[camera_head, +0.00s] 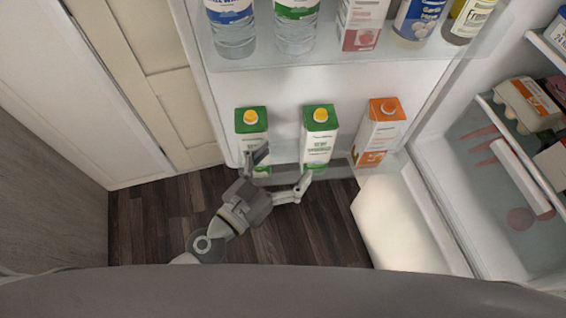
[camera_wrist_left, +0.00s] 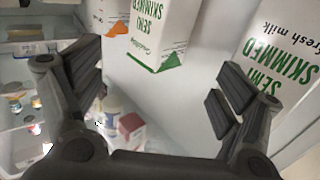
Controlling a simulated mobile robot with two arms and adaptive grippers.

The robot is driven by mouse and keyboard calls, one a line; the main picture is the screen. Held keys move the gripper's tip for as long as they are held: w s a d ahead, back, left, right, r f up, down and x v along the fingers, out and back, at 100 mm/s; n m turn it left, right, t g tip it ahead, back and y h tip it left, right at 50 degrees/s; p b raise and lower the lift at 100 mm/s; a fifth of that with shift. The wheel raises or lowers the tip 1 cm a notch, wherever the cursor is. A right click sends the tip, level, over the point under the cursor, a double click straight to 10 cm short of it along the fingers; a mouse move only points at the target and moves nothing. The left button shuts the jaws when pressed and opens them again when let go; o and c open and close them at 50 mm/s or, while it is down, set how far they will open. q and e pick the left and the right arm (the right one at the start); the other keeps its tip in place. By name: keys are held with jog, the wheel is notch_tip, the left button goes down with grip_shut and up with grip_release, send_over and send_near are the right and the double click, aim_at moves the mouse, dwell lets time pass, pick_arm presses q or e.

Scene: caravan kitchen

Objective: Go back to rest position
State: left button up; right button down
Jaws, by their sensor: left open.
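My left gripper (camera_head: 280,172) is open and empty in front of the fridge door's lower shelf, in the gap between two green-and-white milk cartons. The left carton (camera_head: 251,124) stands behind one finger, and the middle carton (camera_head: 319,135) stands near the other finger. In the left wrist view both fingers (camera_wrist_left: 155,85) are spread wide with nothing between them. A semi-skimmed carton (camera_wrist_left: 162,35) shows beyond them at the top and another (camera_wrist_left: 279,60) at the right. I cannot tell whether a finger touches a carton. My right gripper is not in view.
An orange-and-white carton (camera_head: 379,132) stands right on the same door shelf (camera_head: 345,170). Several bottles, such as a water bottle (camera_head: 232,30), stand on the shelf above. The open fridge (camera_head: 470,180) is at the right. Dark wooden floor (camera_head: 310,225) is clear below; cabinets (camera_head: 150,80) stand left.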

pick_arm(q)
jog(key=s+a+f+m+g+y, duration=0.1)
jog(key=s+f+m+g, duration=0.1)
jog(key=s+f+g, duration=0.4)
jog(key=s+a+f+n+g+y, duration=0.25)
jog(key=a+n+y, duration=0.2)
jog(key=a, duration=0.45)
jog(key=s+a+f+n+g+y, duration=0.25)
jog(key=a+y, duration=0.25)
jog(key=a, duration=0.4)
notch_tip(320, 180, down, 26)
jog(key=s+r+g, duration=0.1)
jog(key=s, duration=0.2)
jog(key=s+a+f, duration=0.1)
jog(key=s+f, duration=0.7)
jog(key=s+a+f+g, duration=0.1)
jog(key=s+a+f, duration=0.1)
jog(key=s+f, duration=0.6)
jog(key=shift+s+a+f, duration=0.25)
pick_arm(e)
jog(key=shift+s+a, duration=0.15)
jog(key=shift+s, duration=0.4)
